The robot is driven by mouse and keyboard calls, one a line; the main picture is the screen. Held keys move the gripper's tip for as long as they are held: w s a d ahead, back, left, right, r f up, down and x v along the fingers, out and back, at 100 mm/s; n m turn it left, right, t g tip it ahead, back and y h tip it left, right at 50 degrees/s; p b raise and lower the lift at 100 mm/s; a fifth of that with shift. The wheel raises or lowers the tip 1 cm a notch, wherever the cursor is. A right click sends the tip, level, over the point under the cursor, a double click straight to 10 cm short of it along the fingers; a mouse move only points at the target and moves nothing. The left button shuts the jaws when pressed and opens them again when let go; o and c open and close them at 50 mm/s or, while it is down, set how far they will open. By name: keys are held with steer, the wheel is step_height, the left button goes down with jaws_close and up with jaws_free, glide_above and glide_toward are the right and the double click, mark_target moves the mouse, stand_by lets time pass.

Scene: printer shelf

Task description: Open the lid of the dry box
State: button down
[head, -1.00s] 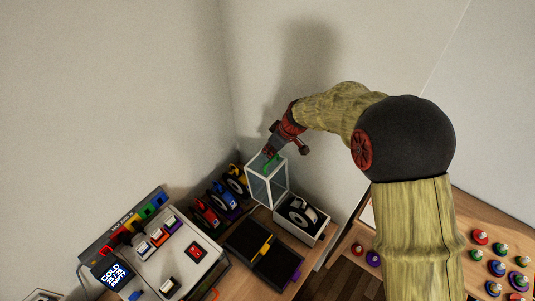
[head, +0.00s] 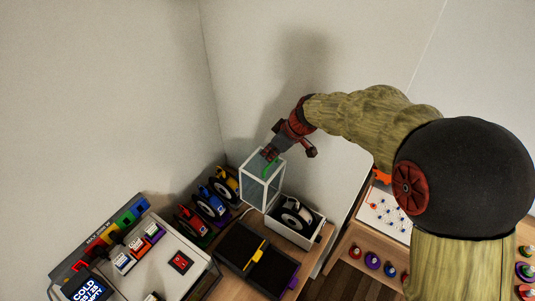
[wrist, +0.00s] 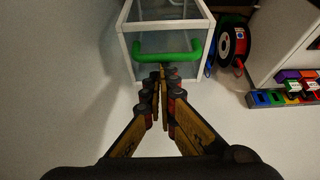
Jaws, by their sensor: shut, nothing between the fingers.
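The dry box (head: 260,192) is a clear-walled box with a white frame, standing upright at the back of the shelf near the wall corner. Its lid looks shut, with a green handle (head: 271,168) on it. In the wrist view the handle (wrist: 172,52) spans the near edge of the box (wrist: 166,12). My gripper (head: 268,156) is just above the box top, by the handle. In the wrist view my gripper (wrist: 163,74) has its fingers brought together and empty, with the tips close to the handle's middle. I cannot tell whether they touch it.
Filament spools (head: 211,203) stand left of the box. A white open box with a spool (head: 295,218) is in front of it to the right. Dark trays (head: 258,262) and a printer (head: 165,262) fill the front. The wall is close behind.

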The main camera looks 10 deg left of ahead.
steer(key=shift+r, duration=0.1)
steer(key=v, duration=1.2)
